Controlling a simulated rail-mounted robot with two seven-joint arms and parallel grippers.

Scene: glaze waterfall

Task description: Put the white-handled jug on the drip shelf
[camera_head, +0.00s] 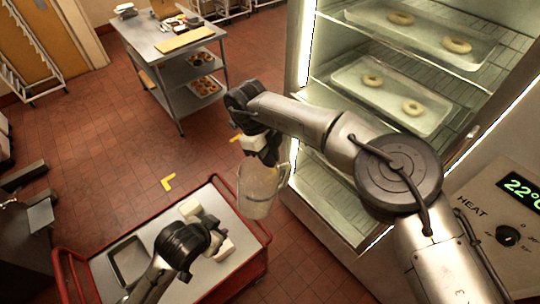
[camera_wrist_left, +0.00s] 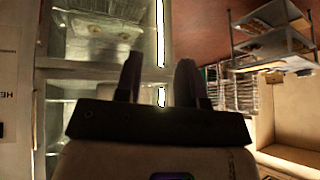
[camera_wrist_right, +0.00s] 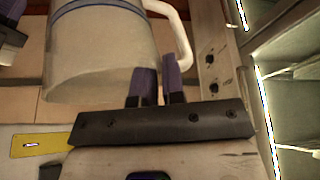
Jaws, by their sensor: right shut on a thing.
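The white-handled jug (camera_head: 258,190) hangs upright in the air between the red cart and the glass-fronted cabinet. In the right wrist view the jug (camera_wrist_right: 100,60) is pale, with a blue band near its top and a white handle (camera_wrist_right: 178,35). My right gripper (camera_head: 266,154) is shut on the jug near its handle; the exact contact is partly hidden. My left gripper (camera_head: 208,226) is over the cart, and the left wrist view shows its fingers (camera_wrist_left: 160,85) apart and empty. No shelf is labelled as the drip shelf; a lower cabinet shelf (camera_head: 330,200) looks empty.
The red-rimmed cart (camera_head: 262,232) carries a grey tray (camera_head: 128,262). The lit cabinet's upper shelves hold trays with ring doughnuts (camera_head: 400,18). Its frame edge (camera_head: 303,50) stands close to my right arm. A heat control panel (camera_head: 500,215) is at right. A steel table (camera_head: 165,40) stands behind.

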